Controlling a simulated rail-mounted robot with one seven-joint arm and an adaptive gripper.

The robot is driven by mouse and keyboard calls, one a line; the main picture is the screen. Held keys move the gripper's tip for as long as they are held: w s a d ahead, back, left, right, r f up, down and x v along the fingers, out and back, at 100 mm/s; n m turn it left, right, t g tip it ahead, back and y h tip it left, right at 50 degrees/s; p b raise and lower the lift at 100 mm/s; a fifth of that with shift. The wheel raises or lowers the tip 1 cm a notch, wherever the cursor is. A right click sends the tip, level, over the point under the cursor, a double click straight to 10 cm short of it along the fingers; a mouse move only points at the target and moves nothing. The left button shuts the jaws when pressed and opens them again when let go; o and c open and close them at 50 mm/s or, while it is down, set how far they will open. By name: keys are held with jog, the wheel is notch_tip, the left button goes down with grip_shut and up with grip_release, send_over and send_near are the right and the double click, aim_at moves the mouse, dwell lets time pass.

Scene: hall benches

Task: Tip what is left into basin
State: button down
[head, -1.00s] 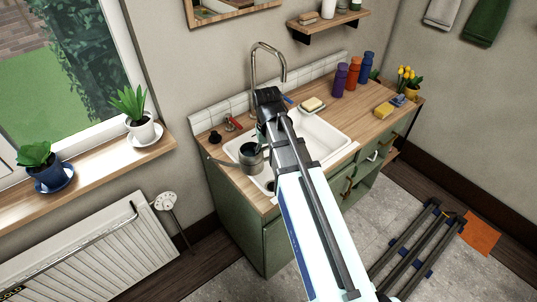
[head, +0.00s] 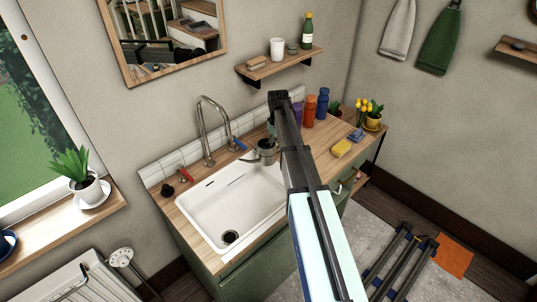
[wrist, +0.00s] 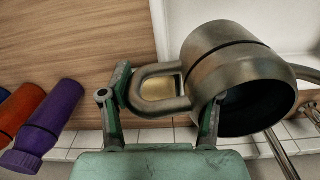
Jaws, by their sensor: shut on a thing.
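A small grey metal watering can (head: 264,154) with a thin spout is by the back right corner of the white basin (head: 215,213). In the wrist view, the can's body (wrist: 222,50) and looped handle (wrist: 140,88) are close up. My gripper (head: 272,128) is shut on the can, with its fingers (wrist: 160,115) either side of the handle in the wrist view. The can looks close to upright in the head view. Its contents cannot be seen. The basin looks empty, with a dark drain (head: 230,237) at its front.
A tall tap (head: 203,130) stands behind the basin between red (head: 185,174) and blue (head: 240,145) handles. Purple, orange and blue bottles (head: 309,108) stand at the back right. My arm hides the basin's right side.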

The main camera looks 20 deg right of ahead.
jog(key=w+d+n, duration=0.1)
jog(key=w+d, duration=0.1)
jog(key=d, duration=0.1)
jog(key=w+d+f+n+p, duration=0.1)
jog(key=w+d, duration=0.2)
jog(key=shift+w+f, duration=0.15)
jog(key=shift+w, duration=0.1)
jog(key=s+a+t+h+b, duration=0.1)
jog(key=s+a+h+b, duration=0.1)
jog(key=s+a, duration=0.2)
jog(key=a, duration=0.3)
jog(key=shift+s+r, duration=0.3)
jog(key=shift+r, duration=0.1)
dwell(0.4)
jog(key=shift+a+r+t+h+b, duration=0.15)
jog(key=shift+r+t+h+b, duration=0.45)
jog(key=shift+r+h+b, duration=0.15)
dwell(1.4)
jog(key=shift+s+a+r+t+h+b, duration=0.1)
jog(key=shift+s+a+t+h+b, duration=0.15)
jog(key=shift+t+h+b, duration=0.55)
dwell(2.7)
